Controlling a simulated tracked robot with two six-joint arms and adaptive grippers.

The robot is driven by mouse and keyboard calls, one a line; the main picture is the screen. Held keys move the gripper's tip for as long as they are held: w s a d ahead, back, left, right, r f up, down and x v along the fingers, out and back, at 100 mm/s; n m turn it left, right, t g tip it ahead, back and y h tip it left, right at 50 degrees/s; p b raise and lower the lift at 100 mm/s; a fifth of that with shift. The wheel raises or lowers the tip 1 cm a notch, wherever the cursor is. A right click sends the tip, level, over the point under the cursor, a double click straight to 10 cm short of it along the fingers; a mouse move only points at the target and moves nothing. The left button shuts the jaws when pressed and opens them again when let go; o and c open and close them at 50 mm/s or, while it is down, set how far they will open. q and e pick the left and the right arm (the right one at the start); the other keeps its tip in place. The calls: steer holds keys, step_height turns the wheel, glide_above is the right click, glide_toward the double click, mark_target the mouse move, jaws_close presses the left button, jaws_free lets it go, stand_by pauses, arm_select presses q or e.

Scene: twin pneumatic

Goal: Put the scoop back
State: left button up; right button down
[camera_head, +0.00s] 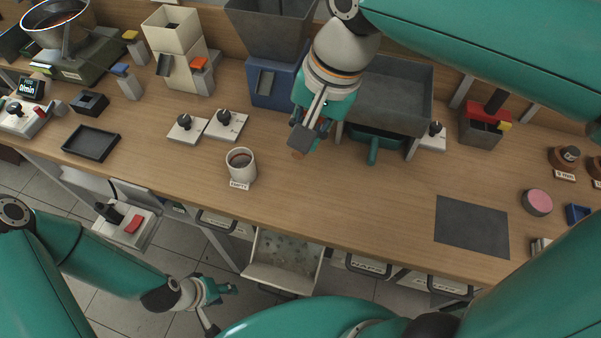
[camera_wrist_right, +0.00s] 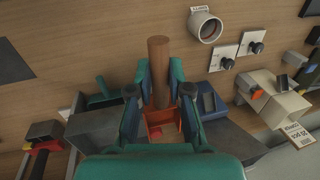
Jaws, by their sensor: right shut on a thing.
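My right gripper (camera_head: 312,125) is over the back middle of the bench, in front of the blue hopper. In the right wrist view its teal fingers (camera_wrist_right: 160,85) are closed on both sides of a brown round handle (camera_wrist_right: 158,58). A red-orange part (camera_wrist_right: 163,128), apparently the scoop's body, shows below the handle between the fingers. In the head view the scoop is mostly hidden by the gripper; only a small brown end (camera_head: 298,154) shows. My left gripper (camera_head: 222,288) hangs low in front of the bench, away from the scoop; its finger gap is unclear.
A white cup (camera_head: 241,165) labelled EMPTY stands at the front middle. Two dial plates (camera_head: 225,124) are behind it. A grey trough (camera_head: 385,95) with a teal handle (camera_head: 374,150) stands right of the right gripper. A dark mat (camera_head: 472,226) lies right. An open drawer (camera_head: 283,260) sticks out below.

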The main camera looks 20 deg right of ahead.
mark_target(300, 201)
steer(key=s+d+x, duration=0.1)
steer(key=x, duration=0.5)
steer(key=d+b+x, duration=0.1)
steer(key=x, duration=0.5)
steer(key=s+d+f+x, duration=0.1)
steer(key=x, duration=0.5)
steer(key=shift+s+f, duration=0.2)
steer(key=shift+f, duration=0.05)
steer(key=shift+a, duration=0.1)
steer(key=c, duration=1.1)
jaws_free()
steer(key=shift+r, duration=0.1)
steer(key=v, duration=1.2)
steer(key=shift+p, duration=0.3)
